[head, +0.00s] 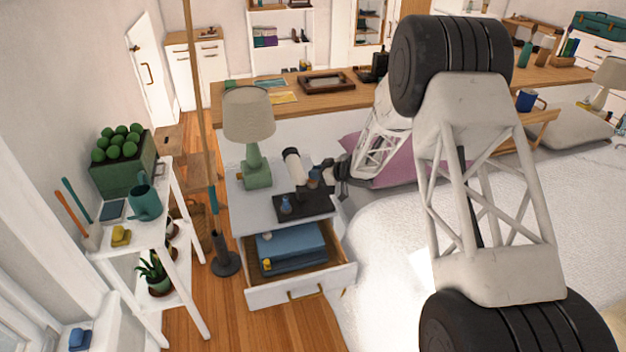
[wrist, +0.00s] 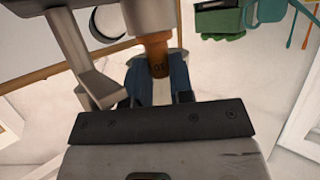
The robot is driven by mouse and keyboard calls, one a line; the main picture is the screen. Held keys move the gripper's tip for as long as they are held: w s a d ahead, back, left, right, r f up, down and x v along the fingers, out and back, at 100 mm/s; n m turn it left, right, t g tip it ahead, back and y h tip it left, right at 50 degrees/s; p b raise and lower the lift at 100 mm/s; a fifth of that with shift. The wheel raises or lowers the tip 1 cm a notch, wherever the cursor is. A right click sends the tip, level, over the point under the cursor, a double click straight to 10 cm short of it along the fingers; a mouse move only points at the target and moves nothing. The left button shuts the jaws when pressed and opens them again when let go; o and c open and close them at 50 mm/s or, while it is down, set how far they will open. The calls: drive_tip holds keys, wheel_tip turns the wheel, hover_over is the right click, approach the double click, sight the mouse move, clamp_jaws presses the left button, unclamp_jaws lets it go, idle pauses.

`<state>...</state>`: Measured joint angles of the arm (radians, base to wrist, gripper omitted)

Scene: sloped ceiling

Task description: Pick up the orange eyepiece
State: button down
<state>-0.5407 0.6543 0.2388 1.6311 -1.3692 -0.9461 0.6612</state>
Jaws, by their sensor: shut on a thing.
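The orange eyepiece (wrist: 158,52) shows in the wrist view, a small ribbed orange cylinder between the blue pads of my gripper (wrist: 160,82). My gripper is shut on it. The eyepiece's upper end meets a grey-white tube (wrist: 145,16) in that view; I cannot tell whether they are joined. In the head view my gripper (head: 317,177) is at the nightstand, just right of a white tube with dark ends (head: 295,167), above a dark tray (head: 318,208). The eyepiece cannot be made out there.
The nightstand (head: 250,206) carries a green lamp (head: 257,165) and a small blue object (head: 286,204) on the tray. Its drawer (head: 300,290) is open with folded blue cloth (head: 291,246) inside. A white plant shelf (head: 140,235) stands left; a bed (head: 385,245) lies right.

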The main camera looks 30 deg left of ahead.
drive_tip(key=shift+r, duration=0.15)
drive_tip(key=shift+r, duration=0.85)
drive_tip(key=shift+s+d+r, duration=0.1)
drive_tip(key=shift+r, duration=0.8)
drive_tip(key=s+d+r, duration=0.1)
drive_tip(key=s+d, duration=0.8)
drive_tip(key=s, duration=0.3)
drive_tip(key=shift+s+d, duration=0.15)
drive_tip(key=shift+d, duration=0.2)
drive_tip(key=shift+r, duration=0.1)
